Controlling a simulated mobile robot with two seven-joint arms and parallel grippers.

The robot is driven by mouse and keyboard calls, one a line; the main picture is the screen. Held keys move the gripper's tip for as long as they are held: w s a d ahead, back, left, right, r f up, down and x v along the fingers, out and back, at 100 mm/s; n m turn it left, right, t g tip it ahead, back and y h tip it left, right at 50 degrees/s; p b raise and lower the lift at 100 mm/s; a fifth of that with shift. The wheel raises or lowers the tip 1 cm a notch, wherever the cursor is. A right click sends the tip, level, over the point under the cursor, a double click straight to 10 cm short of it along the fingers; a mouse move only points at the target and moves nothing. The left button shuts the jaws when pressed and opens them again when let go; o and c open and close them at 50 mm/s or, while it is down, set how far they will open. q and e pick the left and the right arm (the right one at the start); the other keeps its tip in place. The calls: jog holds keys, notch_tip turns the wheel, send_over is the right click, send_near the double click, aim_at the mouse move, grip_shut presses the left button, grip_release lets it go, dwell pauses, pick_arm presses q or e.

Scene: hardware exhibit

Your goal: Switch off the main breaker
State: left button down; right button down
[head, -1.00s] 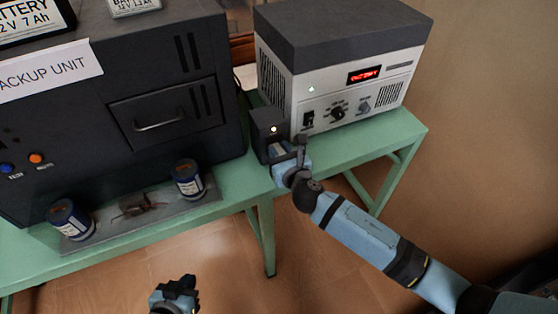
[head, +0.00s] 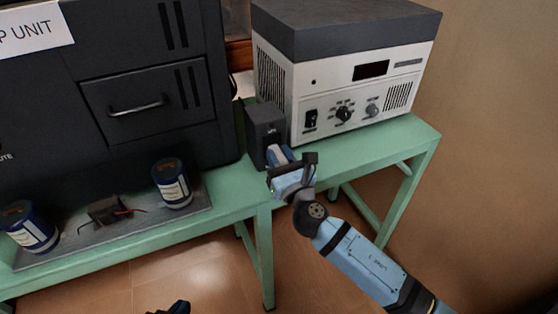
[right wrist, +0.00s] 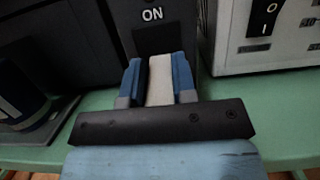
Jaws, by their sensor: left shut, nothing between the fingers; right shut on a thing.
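The main breaker looks to be the small dark box (head: 266,122) between the backup unit and the grey-white power supply. The right wrist view shows an ON label on its front, above a pale lever (right wrist: 160,92). My right gripper (head: 280,157) is shut on this lever, with one blue finger on each side. The lever points outward and low, below the ON label. The fingers and gripper body hide part of it. My left gripper (head: 176,307) shows only in part at the bottom edge of the head view, shut and away from everything.
The power supply (head: 345,95) has a dark display. The black backup unit (head: 150,75) stands at left. Two blue-and-white cans (head: 172,186) and a small wired part (head: 105,211) lie on a grey plate (head: 150,222). All stand on a green table (head: 230,195).

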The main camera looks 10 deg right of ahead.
jog(key=c, duration=0.9)
grip_release()
jog(key=v, duration=1.4)
pick_arm(q)
jog(key=shift+f, duration=0.1)
